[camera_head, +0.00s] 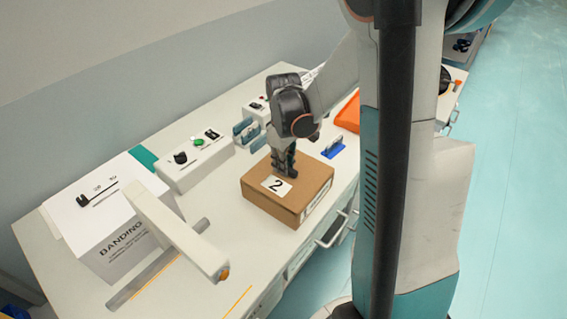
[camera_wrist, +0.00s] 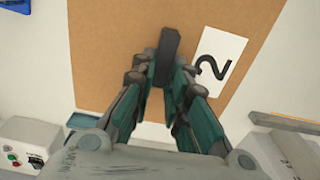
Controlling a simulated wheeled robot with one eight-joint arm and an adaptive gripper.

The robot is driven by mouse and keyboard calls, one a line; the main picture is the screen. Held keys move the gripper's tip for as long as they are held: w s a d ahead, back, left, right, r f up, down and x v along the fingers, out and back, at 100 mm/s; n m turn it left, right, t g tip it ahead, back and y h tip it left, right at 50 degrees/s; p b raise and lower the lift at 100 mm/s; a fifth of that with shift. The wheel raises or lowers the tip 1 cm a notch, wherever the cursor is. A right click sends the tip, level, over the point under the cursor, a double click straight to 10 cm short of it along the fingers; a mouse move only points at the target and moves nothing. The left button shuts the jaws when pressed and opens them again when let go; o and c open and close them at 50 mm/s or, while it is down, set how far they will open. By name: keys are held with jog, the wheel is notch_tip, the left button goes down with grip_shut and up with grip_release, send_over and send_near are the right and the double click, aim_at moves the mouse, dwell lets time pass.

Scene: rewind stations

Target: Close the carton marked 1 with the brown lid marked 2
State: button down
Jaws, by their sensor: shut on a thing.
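The brown lid marked 2 (camera_head: 308,178) shows in the head view as the top of a brown box shape on the bench. Its white "2" label faces up, and it fills much of the wrist view (camera_wrist: 110,65). My gripper (camera_head: 284,170) points down at the lid and is shut on its dark upright handle (camera_wrist: 168,50), as the wrist view shows (camera_wrist: 165,75). A brown side wall with a white label (camera_head: 318,200) shows under the top. No mark 1 is readable, and I cannot tell whether the lid is fully seated on the carton.
A white banding machine (camera_head: 105,225) with a raised arm stands at left. A control box (camera_head: 195,160) with a green button stands behind. A blue item (camera_head: 333,147) and an orange tray (camera_head: 348,113) lie beyond the box. The bench's front edge with handles is close by.

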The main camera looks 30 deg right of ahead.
jog(key=shift+f+b, duration=0.3)
jog(key=shift+f, duration=0.15)
jog(key=c, duration=1.5)
grip_release()
jog(key=shift+r, duration=0.2)
notch_tip(320, 180, up, 12)
jog(key=shift+f, duration=0.15)
